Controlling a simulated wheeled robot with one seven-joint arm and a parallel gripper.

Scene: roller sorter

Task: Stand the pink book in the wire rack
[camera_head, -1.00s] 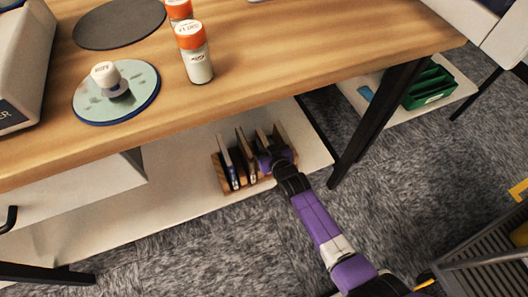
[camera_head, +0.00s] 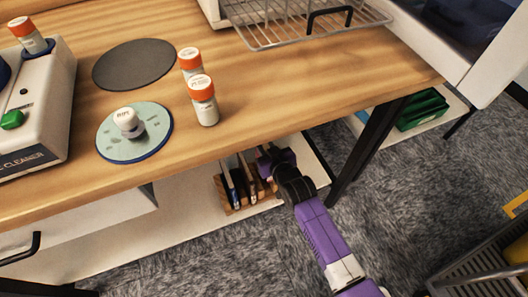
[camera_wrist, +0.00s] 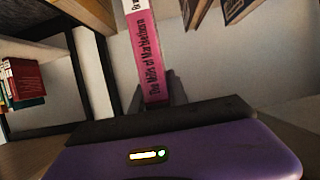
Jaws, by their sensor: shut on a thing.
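The pink book (camera_wrist: 148,50) shows spine-on in the wrist view, held between the fingers of my gripper (camera_wrist: 158,92). In the head view my gripper (camera_head: 272,160) is under the table, at the right part of a wooden book holder on the low shelf. The pink book cannot be made out there, as my wrist and the table edge cover that spot. A metal wire rack (camera_head: 262,38) stands on the tabletop at the back, partly cut off by the top of the picture.
The wooden holder (camera_head: 232,208) keeps other books upright beside my gripper. The wooden tabletop (camera_head: 300,90) overhangs them, and a black table leg (camera_head: 362,150) stands to the right. Orange-capped bottles (camera_head: 204,102) and a round plate (camera_head: 112,152) occupy the table's left half.

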